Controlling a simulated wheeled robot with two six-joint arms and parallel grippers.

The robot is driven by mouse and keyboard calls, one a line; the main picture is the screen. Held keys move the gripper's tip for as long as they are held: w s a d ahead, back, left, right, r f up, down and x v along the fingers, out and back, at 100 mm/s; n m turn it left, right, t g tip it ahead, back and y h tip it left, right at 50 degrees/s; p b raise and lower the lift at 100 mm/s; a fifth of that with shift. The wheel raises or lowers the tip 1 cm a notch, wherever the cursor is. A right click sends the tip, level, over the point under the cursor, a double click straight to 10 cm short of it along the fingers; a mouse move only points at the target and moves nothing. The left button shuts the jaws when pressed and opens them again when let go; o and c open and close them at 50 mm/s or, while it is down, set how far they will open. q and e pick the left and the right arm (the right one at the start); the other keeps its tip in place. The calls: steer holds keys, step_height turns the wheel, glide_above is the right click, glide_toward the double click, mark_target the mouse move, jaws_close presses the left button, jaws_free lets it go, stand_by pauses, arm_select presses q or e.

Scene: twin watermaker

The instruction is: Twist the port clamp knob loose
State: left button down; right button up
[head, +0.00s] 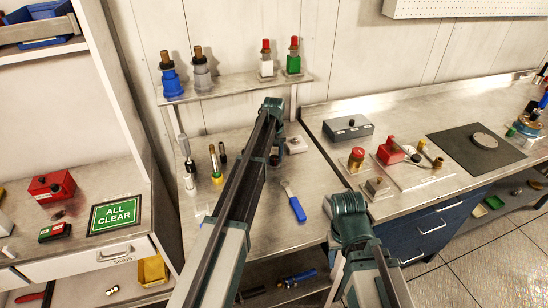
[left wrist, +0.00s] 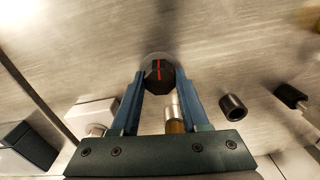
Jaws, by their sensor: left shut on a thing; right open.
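In the left wrist view, a black faceted knob with a red line across its top (left wrist: 158,73) stands on a pale round base on the metal surface. I take it for the port clamp knob. My left gripper (left wrist: 157,88) has one blue finger on each side of the knob and is shut on it. In the head view my left arm reaches over the middle bench, and its raised link hides the knob and most of the gripper. My right arm is folded at the lower right of the head view, with its gripper out of sight.
Beside the fingers are a brass-and-silver fitting (left wrist: 174,118), a dark hollow cylinder (left wrist: 233,107) and a white block (left wrist: 93,113). A blue-handled tool (head: 297,207) lies on the bench. A shelf (head: 235,87) with bottles stands behind. A grey box (head: 348,128) sits to the right.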

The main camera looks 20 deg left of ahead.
mark_target(274, 157)
arm_select(q)
steer(key=shift+n, duration=0.7)
steer(key=shift+c, duration=2)
jaws_free()
step_height(274, 157, up, 14)
steer(key=p, duration=1.4)
steer(key=shift+f, duration=0.1)
